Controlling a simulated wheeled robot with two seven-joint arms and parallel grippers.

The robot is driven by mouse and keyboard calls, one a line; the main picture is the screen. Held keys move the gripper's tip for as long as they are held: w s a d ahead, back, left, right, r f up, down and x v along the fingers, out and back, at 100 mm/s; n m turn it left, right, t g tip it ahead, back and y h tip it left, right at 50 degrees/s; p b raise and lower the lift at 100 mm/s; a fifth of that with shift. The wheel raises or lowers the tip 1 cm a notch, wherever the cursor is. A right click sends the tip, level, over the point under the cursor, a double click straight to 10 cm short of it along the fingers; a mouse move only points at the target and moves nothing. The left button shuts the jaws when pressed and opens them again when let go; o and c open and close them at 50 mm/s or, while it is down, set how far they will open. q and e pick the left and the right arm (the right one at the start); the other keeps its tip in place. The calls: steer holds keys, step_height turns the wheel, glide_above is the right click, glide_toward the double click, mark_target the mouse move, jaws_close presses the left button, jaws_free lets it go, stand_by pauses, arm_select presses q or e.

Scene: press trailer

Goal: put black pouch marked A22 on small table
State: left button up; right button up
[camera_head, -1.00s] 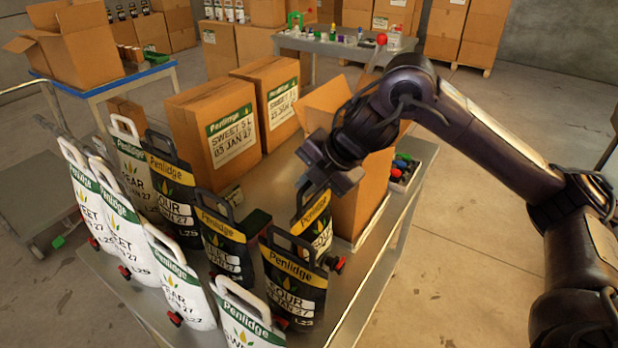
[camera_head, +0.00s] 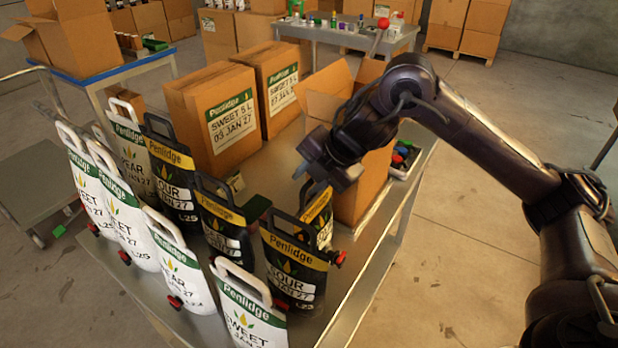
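Several black pouches with yellow Penlidge bands stand upright on a metal table (camera_head: 372,262). The front one (camera_head: 293,268) reads SOUR with a code that looks like L23. Another, farther left (camera_head: 172,185), reads L25. One black pouch (camera_head: 222,225) stands between them. A further black pouch (camera_head: 319,212) stands behind the front one, partly hidden by it, its code not readable. I cannot read A22 on any pouch. My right gripper (camera_head: 318,178) points down at the top of that rear pouch. Its fingers are not clear enough to show a grip. My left gripper is not in view.
White pouches (camera_head: 170,262) line the table's left side. Cartons (camera_head: 220,125) and an open box (camera_head: 362,190) stand behind and beside my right gripper. A blue-edged table (camera_head: 128,68) is at back left, a grey table (camera_head: 345,38) at the back.

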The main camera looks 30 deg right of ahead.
steer(key=p+v, duration=0.3)
steer(key=v, duration=0.9)
steer(key=shift+p, duration=0.35)
steer(key=shift+s+f, duration=0.1)
